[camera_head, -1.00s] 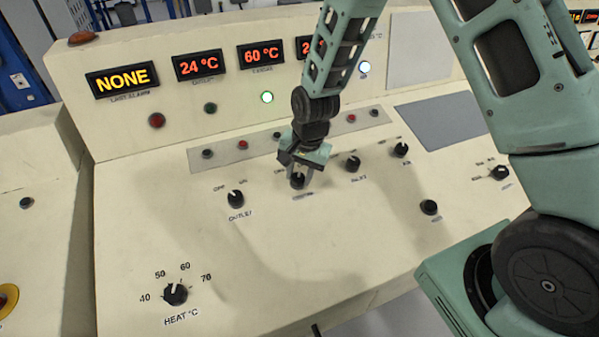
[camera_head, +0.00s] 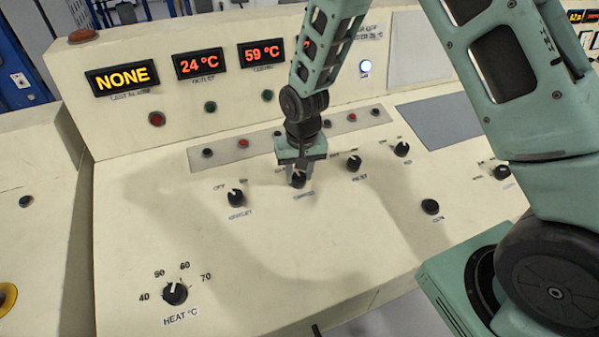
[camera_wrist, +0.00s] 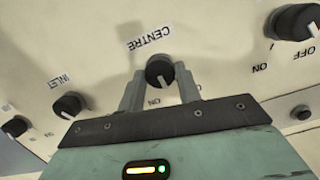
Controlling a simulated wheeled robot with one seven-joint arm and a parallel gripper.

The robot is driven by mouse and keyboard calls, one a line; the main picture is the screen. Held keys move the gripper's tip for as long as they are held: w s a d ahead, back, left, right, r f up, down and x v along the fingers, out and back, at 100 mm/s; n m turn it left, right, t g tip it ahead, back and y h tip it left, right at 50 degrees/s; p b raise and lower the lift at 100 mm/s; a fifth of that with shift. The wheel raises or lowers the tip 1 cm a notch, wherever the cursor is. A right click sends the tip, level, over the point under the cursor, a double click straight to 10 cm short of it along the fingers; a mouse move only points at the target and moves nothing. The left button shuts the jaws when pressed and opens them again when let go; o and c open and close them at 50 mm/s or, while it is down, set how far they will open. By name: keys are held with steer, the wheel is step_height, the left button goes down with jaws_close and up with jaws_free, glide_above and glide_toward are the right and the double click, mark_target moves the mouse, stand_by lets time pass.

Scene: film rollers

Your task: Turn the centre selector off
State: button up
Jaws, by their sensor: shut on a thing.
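The centre selector (camera_head: 298,180) is a black knob with a white pointer line on the sloped cream panel. It also shows in the wrist view (camera_wrist: 159,71), beside the "CENTRE" label, which appears upside down there. My gripper (camera_head: 299,174) has its two fingers on either side of the knob, shut on it. The "OFF" label of this knob is hidden by the gripper.
The outlet knob (camera_head: 236,198) is to the left and the inlet knob (camera_head: 354,163) to the right, both close to my gripper. The heat knob (camera_head: 175,293) sits at the front left. The panel's lower middle is bare.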

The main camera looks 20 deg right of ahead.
mark_target(297, 181)
steer(key=n+h, duration=0.1)
steer(key=n, duration=0.4)
steer(key=shift+a+b, duration=0.1)
steer(key=shift+b, duration=0.25)
stand_by(0.3)
steer(key=o, duration=1)
steer(key=shift+c, duration=0.2)
step_height(297, 181, up, 17)
steer(key=s+b, duration=0.1)
steer(key=b, duration=0.1)
steer(key=shift+a+r, duration=0.2)
steer(key=shift+a, duration=0.25)
steer(key=shift+s, duration=0.1)
